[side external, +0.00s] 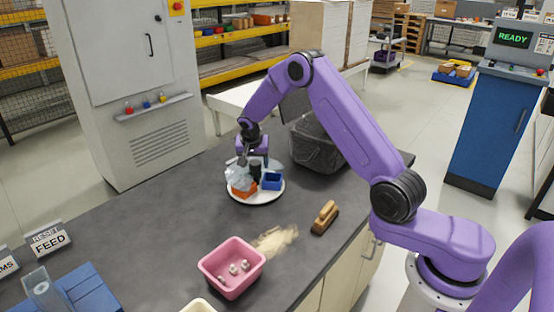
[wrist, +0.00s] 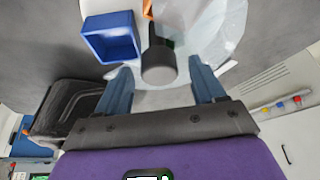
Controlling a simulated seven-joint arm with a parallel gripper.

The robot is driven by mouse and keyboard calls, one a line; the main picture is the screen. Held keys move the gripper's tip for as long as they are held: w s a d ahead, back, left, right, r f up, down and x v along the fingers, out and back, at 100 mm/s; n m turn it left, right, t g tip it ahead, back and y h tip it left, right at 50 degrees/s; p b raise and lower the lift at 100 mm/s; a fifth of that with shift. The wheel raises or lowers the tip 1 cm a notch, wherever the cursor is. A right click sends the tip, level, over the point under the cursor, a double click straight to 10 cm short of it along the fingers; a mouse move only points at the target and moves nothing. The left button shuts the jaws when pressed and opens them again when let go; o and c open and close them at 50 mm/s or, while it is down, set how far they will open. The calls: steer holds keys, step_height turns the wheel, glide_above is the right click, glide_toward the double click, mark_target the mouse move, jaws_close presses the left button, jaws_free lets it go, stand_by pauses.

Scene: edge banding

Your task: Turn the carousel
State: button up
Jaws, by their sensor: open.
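The carousel (side external: 262,200) is a round white turntable on the dark bench. It carries a small blue bin (side external: 272,181), an orange bin (side external: 243,192), a clear plastic bag (side external: 237,176) and a dark upright post (side external: 256,174) near its middle. My gripper (side external: 251,158) is above the carousel, pointing down at the post. In the wrist view my gripper (wrist: 159,66) is open, with its blue fingers on either side of the dark post (wrist: 158,62). I cannot tell whether they touch it. The blue bin (wrist: 110,38) and clear bag (wrist: 220,32) flank the post.
A black bin (side external: 318,145) stands behind the carousel to the right. A brush (side external: 325,217), a pile of sawdust (side external: 275,239) and a pink tub (side external: 232,267) with small items lie toward the front. The bench left of the carousel is clear. A grey cabinet (side external: 130,90) stands behind.

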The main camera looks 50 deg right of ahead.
steer(key=n, duration=0.2)
steer(key=n+t+y, duration=0.1)
steer(key=n, duration=0.2)
steer(key=shift+s+d+y, duration=0.1)
steer(key=shift+d+y, duration=0.05)
steer(key=shift+y, duration=0.15)
steer(key=shift+d+n+t+y, duration=0.15)
steer(key=shift+n+y, duration=0.3)
steer(key=shift+n, duration=0.8)
steer(key=shift+n+t+y, duration=0.25)
steer(key=shift+n+y, duration=0.2)
steer(key=shift+n, duration=0.8)
steer(key=shift+d+n+y, duration=0.1)
steer(key=shift+n+y, duration=0.4)
steer(key=shift+n, duration=0.8)
steer(key=shift+d+n+y, duration=0.1)
steer(key=shift+n+y, duration=0.4)
steer(key=shift+n, duration=0.8)
steer(key=n, duration=0.2)
steer(key=n+g+y, duration=0.1)
steer(key=n, duration=0.1)
steer(key=shift+n+y, duration=0.3)
steer(key=w+v, duration=0.1)
steer(key=v, duration=1.6)
steer(key=s+a+r+n+g+h, duration=0.1)
steer(key=s+a+g, duration=0.2)
steer(key=s+a, duration=1.5)
steer(key=shift+s+a+r, duration=0.2)
steer(key=shift+a+r, duration=0.05)
steer(key=shift+a, duration=1.4)
